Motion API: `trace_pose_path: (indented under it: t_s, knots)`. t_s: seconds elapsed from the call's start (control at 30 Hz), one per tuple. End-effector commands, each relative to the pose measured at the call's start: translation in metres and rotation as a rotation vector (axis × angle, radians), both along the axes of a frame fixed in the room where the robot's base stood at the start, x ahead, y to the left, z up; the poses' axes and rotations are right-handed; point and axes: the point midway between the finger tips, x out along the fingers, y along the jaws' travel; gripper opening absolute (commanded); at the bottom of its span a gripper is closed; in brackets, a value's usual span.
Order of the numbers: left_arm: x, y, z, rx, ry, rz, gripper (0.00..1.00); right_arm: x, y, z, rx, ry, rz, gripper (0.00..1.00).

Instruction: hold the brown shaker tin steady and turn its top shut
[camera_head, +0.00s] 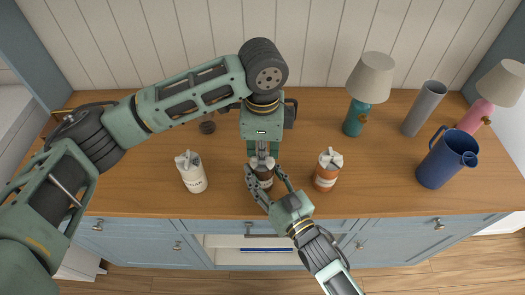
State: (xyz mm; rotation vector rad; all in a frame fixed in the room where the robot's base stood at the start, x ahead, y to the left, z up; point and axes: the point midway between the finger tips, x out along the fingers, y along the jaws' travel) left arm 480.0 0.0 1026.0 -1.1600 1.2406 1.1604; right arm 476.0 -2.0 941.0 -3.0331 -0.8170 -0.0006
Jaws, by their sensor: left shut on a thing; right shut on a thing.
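The brown shaker tin (265,181) stands upright on the wooden counter in the middle of the head view, largely hidden by my grippers. My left gripper (262,154) comes down from above and is shut on the tin's pale top. My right gripper (264,178) reaches in from the front right and is shut around the tin's body. Whether the top is fully closed cannot be seen.
A white tin (193,179) stands to the left and an orange-brown tin (325,177) close to the right. A small dark object (207,127) lies behind. A blue jug (443,163), grey vase (424,108), teal lamp (356,116) and pink lamp (474,115) stand at right.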

Motion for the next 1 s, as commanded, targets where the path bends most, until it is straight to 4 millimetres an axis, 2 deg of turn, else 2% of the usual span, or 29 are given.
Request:
trace_pose_path:
  t_s: [0.47, 0.5, 0.7, 1.0]
  knots:
    - [0.0005, 0.0009, 0.0006, 0.002, -0.001, -0.014, 0.0, 0.0, -0.0012, -0.0018, -0.001, 0.004, -0.002, 0.15]
    - [0.0006, 0.0009, 0.0006, 0.002, -0.001, -0.014, 0.07, 0.0, -0.0012, -0.0018, -0.001, 0.004, -0.002, 0.15]
    - [0.0003, 0.0006, 0.0004, 0.001, -0.001, -0.013, 0.25, 0.0, -0.0009, -0.0017, -0.002, 0.003, -0.001, 0.15]
    - [0.0002, 0.0002, 0.0009, 0.0, -0.001, -0.012, 0.25, -0.0003, -0.0005, -0.0015, -0.002, 0.003, -0.001, 0.15]
